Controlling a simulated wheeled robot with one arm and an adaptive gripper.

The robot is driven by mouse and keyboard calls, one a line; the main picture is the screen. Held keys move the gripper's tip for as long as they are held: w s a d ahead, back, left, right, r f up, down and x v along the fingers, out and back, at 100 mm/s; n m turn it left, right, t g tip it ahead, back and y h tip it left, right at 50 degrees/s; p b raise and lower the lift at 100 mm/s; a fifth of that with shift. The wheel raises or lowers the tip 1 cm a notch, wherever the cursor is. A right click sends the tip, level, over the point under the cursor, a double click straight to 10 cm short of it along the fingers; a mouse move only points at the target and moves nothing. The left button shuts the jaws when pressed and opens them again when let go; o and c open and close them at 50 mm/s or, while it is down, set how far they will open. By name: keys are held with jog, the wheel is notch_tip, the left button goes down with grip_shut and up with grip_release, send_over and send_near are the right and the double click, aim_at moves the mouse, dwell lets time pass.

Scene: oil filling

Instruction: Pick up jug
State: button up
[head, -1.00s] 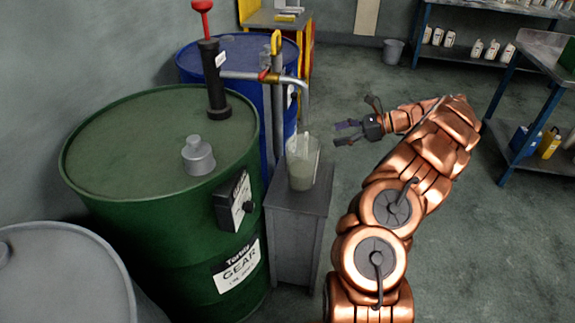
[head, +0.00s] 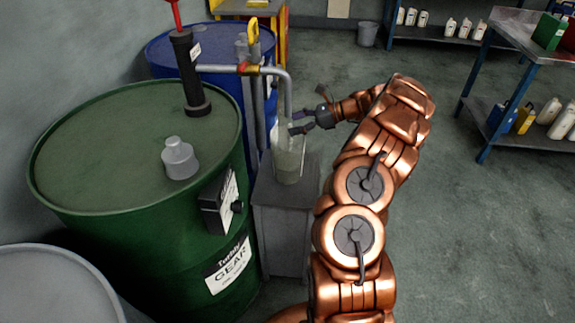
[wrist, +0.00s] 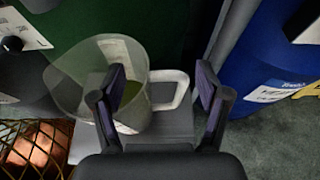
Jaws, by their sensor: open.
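The jug (head: 288,160) is a translucent measuring jug standing upright on a grey stand (head: 284,215), beside the green drum and near the end of the pump's spout. My gripper (head: 298,122) is open at the upper right of the jug in the head view. In the wrist view the jug (wrist: 118,85) shows with its pale handle (wrist: 170,90) between the two open fingers of my gripper (wrist: 160,92). The left finger overlaps the jug's wall in the picture. I cannot tell whether it touches.
The green drum (head: 110,150) carries a hand pump (head: 190,75) and a grey cap. A blue drum (head: 165,55) stands behind, with the metal spout (head: 286,90) near the jug. Shelves with bottles (head: 445,25) stand at the far right. The floor between is clear.

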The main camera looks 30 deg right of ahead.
jog(key=shift+a, duration=0.1)
jog(key=shift+c, duration=0.2)
grip_shut()
dwell(0.4)
